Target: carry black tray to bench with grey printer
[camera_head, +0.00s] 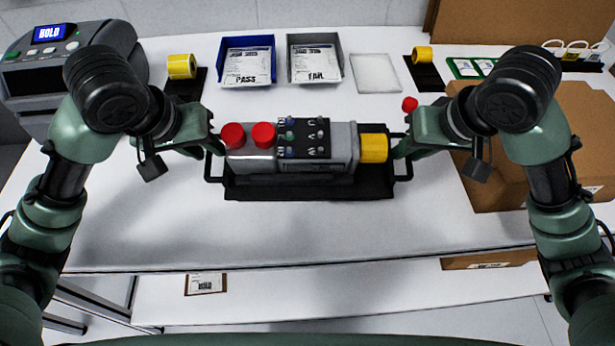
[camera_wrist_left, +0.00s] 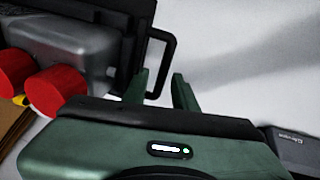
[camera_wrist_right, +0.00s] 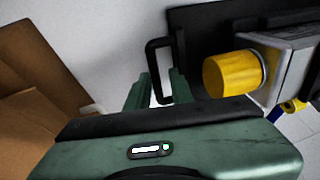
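The black tray (camera_head: 315,190) lies on the white table and carries a grey servo unit (camera_head: 340,150) with two red caps and a yellow end. It has a black handle at each end. My left gripper (camera_head: 217,148) is at the left handle (camera_wrist_left: 169,55), its two fingers apart around the bar. My right gripper (camera_head: 401,149) is at the right handle (camera_wrist_right: 153,62), its fingers also apart with the bar between them. A grey printer-like machine (camera_head: 75,75) with a blue screen reading HOLD stands at the far left in the head view.
A blue PASS bin (camera_head: 247,82), a grey FAIL bin (camera_head: 315,80) and a white pad (camera_head: 375,73) stand behind the tray. A cardboard box (camera_head: 550,140) stands close to the right gripper. The white table (camera_head: 300,235) is clear in front of the tray.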

